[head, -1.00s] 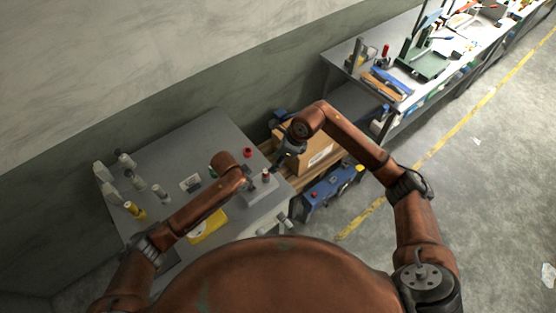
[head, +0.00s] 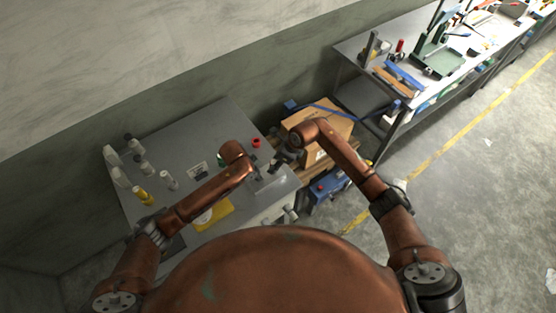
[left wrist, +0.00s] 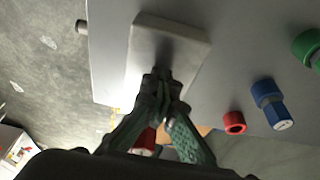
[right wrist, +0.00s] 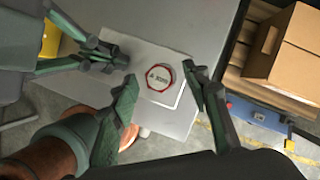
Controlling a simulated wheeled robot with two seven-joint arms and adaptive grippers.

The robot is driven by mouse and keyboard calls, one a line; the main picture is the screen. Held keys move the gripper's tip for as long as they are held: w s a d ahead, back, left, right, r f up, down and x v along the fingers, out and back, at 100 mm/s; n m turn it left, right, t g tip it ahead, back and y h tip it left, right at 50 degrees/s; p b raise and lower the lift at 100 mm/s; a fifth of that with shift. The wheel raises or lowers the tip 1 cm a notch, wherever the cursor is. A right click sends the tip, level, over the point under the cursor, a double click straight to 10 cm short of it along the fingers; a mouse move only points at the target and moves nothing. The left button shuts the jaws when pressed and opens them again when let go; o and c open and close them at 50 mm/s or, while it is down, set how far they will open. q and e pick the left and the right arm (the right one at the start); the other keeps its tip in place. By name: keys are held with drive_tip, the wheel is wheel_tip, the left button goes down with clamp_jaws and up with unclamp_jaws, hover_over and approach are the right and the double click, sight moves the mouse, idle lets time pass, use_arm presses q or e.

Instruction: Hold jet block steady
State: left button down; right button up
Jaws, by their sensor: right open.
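The jet block (left wrist: 180,45) is a pale grey slab on the grey bench near its edge. It also shows in the right wrist view (right wrist: 120,90), with a round white-faced, red-rimmed cap (right wrist: 160,76) on it. My left gripper (left wrist: 162,88) has its fingertips close together at the block, at the slab's left part in the right wrist view (right wrist: 118,55). I cannot tell whether they grip it. My right gripper (right wrist: 163,88) is open above the block, its fingers on either side of the cap, apart from it. In the head view the arms partly hide the block.
Red (left wrist: 235,122), blue (left wrist: 268,103) and green (left wrist: 306,46) fittings stand on the bench. Several bottles (head: 143,195) stand at its left, a yellow item (head: 213,215) near its front. A cardboard box (head: 318,140) and blue toolbox (head: 327,187) are to the right, beyond the bench.

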drive_tip(key=shift+f, duration=0.15)
drive_tip(key=shift+c, duration=0.4)
clamp_jaws()
